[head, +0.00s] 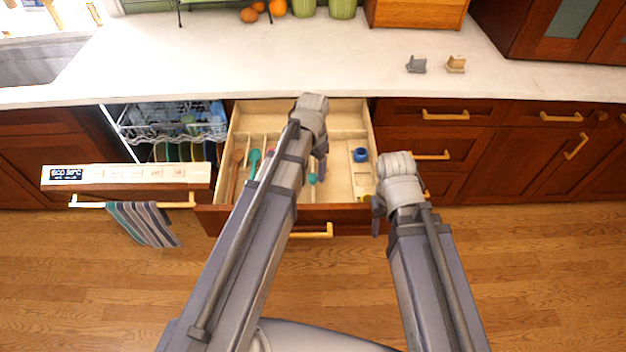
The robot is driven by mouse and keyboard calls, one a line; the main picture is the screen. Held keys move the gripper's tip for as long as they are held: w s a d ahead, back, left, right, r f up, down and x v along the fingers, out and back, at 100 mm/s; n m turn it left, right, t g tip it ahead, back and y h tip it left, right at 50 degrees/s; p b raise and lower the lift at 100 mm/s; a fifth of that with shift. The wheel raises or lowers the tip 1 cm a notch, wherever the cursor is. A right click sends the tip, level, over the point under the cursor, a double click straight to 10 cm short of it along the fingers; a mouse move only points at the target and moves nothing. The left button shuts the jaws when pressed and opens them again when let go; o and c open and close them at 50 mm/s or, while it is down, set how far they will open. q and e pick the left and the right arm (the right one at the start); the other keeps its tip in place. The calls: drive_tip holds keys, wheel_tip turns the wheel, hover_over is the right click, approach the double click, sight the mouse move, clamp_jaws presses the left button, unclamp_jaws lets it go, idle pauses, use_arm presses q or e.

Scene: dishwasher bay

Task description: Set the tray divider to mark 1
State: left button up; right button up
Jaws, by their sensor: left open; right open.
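The open drawer (232,125) holds a light wooden tray with long slots at its left and wider sections at its right. A thin wooden crosspiece (349,134) spans the right part and may be the tray divider; I cannot tell for sure. No mark numbers are readable. My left gripper (321,170) is over the middle of the drawer, pointing down, open; I cannot tell whether it touches anything. Its arm hides part of the tray. My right gripper (378,222) is open at the drawer's front right corner, apart from the crosspiece.
Utensils, including a teal spoon (254,160), lie in the left slots; a blue round item (360,155) lies at the right. The dishwasher door (126,176) is open at the left with a striped towel (145,222). Two small holders (416,64) stand on the clear counter.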

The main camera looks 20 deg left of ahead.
use_arm(q)
wheel_tip(320, 180, down, 2)
drive_tip(key=shift+f+b, duration=0.25)
drive_tip(key=shift+b, duration=0.5)
drive_tip(key=shift+r, duration=0.1)
clamp_jaws()
idle(0.8)
